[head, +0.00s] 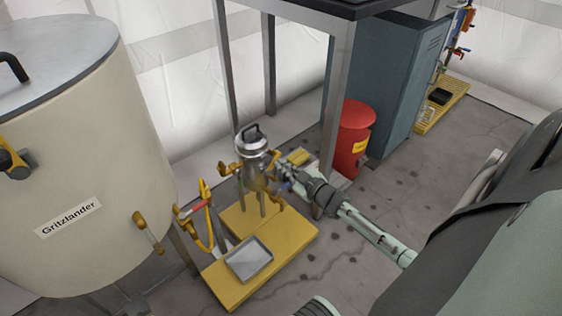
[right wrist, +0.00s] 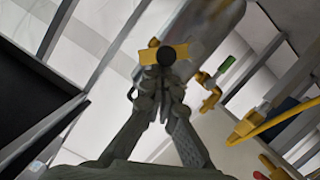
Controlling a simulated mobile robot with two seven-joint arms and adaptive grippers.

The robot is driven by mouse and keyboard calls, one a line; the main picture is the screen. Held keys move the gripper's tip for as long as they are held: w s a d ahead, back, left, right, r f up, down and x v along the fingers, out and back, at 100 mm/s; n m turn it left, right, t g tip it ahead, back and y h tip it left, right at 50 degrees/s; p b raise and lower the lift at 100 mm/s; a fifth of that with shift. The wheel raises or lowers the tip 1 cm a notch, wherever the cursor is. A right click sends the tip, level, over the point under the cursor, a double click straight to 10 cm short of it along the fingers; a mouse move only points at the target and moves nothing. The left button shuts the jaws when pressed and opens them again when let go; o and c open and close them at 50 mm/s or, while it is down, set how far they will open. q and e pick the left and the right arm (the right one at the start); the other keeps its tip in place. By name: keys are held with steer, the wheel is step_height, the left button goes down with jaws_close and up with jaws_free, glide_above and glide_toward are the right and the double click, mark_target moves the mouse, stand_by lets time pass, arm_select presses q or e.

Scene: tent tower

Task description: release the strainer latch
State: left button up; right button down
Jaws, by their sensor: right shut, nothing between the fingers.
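The strainer (head: 252,146) is a small metal vessel with a dark top handle and brass fittings, standing on legs on a yellow platform. My right gripper (head: 283,174) reaches in from the right and is at the strainer's right side, its fingers shut and empty. In the right wrist view, the shut fingertips (right wrist: 166,73) are right at a yellow winged part with a dark round centre (right wrist: 166,55), which may be the latch. I cannot tell whether they touch it. The grey body behind it is partly seen. My left gripper is not in view.
A large cream tank (head: 80,160) labelled Gritzlander stands at the left. A grey tray (head: 248,259) lies on the yellow platform (head: 297,236). A table leg (head: 337,110) rises just behind my right gripper, with a red bin (head: 350,135) and blue-grey cabinet (head: 392,85) beyond.

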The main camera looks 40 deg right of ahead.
steer(key=shift+d+f+m+y+p, duration=0.3)
steer(key=shift+d+m+y+p, duration=0.1)
steer(key=shift+d+m, duration=0.5)
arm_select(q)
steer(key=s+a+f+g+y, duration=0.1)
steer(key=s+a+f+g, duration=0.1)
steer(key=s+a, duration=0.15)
arm_select(e)
steer(key=shift+d+f+m, duration=0.1)
steer(key=shift+f+m, duration=0.05)
steer(key=shift+m, duration=0.35)
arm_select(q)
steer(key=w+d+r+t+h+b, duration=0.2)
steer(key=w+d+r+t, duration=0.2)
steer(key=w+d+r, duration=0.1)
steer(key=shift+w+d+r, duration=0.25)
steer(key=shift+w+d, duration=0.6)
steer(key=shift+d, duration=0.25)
arm_select(e)
steer(key=shift+w+d+f+m+y, duration=0.1)
steer(key=shift+d+f+m+y, duration=0.3)
steer(key=shift+f+m, duration=0.25)
steer(key=shift+w+d+f+m+y, duration=0.1)
steer(key=shift+d+f+m+y, duration=0.35)
steer(key=shift+m, duration=0.3)
